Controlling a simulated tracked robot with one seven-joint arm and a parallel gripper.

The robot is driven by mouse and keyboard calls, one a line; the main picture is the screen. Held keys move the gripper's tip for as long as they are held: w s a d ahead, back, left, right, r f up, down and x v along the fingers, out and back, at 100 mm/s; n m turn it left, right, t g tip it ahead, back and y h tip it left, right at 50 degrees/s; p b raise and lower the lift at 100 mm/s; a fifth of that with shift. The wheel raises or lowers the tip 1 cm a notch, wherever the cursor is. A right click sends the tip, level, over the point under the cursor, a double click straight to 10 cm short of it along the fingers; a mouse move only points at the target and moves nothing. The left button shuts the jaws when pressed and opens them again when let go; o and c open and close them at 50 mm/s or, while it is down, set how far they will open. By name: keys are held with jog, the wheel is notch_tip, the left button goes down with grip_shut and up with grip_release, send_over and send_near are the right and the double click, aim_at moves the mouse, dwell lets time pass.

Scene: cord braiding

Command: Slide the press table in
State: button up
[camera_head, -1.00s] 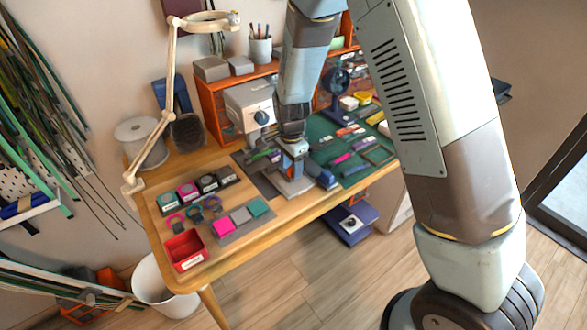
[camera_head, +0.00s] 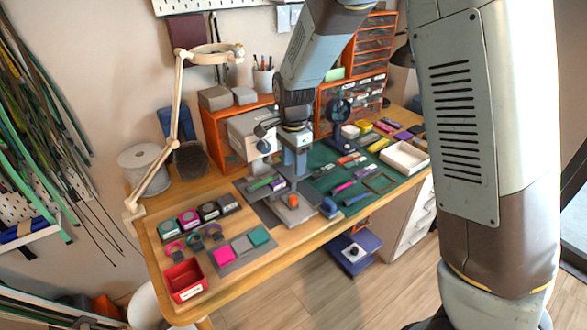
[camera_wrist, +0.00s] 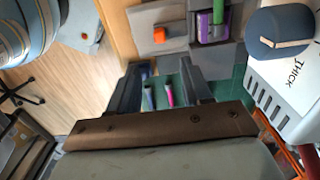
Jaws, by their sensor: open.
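The press table (camera_head: 300,218) is a grey plate on the wooden bench, with a small orange block (camera_head: 293,201) on it. In the wrist view the plate (camera_wrist: 150,18) and orange block (camera_wrist: 172,34) are at the top centre. Beside them, a holder carries a green and purple piece (camera_wrist: 211,27). The pale press body (camera_head: 243,140) stands behind; its dial and lettering (camera_wrist: 275,72) show at right in the wrist view. My gripper (camera_wrist: 165,72) is open, with nothing between its fingers. In the head view it hangs above the plate, and its fingertips are hard to make out.
A green mat (camera_head: 330,180) with several small tools lies to the right. Colour pads, rings and a red tray (camera_head: 186,280) lie to the left. An orange shelf (camera_head: 215,125) and a lamp arm (camera_head: 172,110) stand behind. Open floor lies in front.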

dwell(0.4)
jog(key=g+y, duration=0.3)
send_near(294, 196)
jog(key=shift+y, duration=0.3)
jog(key=x, duration=0.9)
jog(key=shift+s+d+f, duration=0.1)
jog(key=shift+d, duration=0.1)
grip_shut()
dwell(0.6)
